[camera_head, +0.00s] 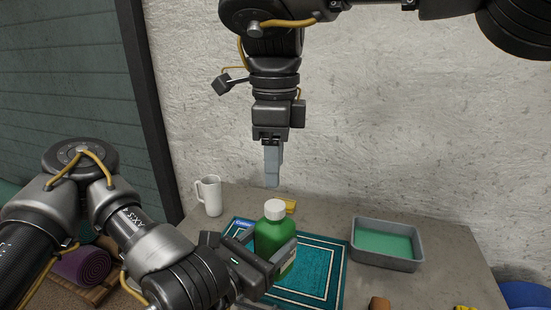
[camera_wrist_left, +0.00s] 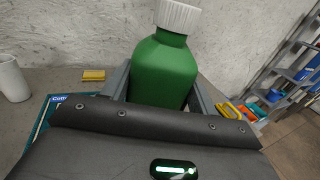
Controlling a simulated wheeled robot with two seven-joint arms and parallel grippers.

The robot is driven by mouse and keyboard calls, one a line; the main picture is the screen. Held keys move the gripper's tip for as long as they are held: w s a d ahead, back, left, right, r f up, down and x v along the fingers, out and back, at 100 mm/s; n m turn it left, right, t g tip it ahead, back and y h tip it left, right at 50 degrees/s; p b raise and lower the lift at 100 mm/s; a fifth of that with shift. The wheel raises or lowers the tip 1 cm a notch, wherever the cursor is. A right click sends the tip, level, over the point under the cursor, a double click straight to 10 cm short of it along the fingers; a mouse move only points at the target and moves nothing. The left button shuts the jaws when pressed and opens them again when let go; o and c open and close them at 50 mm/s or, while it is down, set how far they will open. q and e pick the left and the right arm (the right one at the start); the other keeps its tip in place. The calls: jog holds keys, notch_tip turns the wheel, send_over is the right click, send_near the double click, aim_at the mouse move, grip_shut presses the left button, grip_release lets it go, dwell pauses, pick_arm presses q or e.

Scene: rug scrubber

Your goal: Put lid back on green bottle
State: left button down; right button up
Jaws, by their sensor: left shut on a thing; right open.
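The green bottle (camera_head: 267,238) stands upright over the teal rug on the table. It fills the middle of the left wrist view (camera_wrist_left: 163,72). The white ribbed lid (camera_head: 274,209) sits on the bottle's neck; it also shows at the top of the left wrist view (camera_wrist_left: 179,16). Whether it is screwed tight I cannot tell. My left gripper (camera_head: 272,247) is shut on the bottle's body, with a finger on either side. My right gripper (camera_head: 272,183) hangs pointing down above the lid, open and empty, apart from the lid; its fingers overlap in the head view.
A white mug (camera_head: 209,195) stands at the back left. A yellow block (camera_head: 290,206) lies behind the bottle. A grey tray (camera_head: 386,264) with a green inside is at right. The teal rug (camera_head: 325,270) lies under the bottle. Small orange and yellow things lie at the front right.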

aim_at(275, 205)
jog(key=shift+n, duration=1.1)
jog(key=shift+f, duration=4)
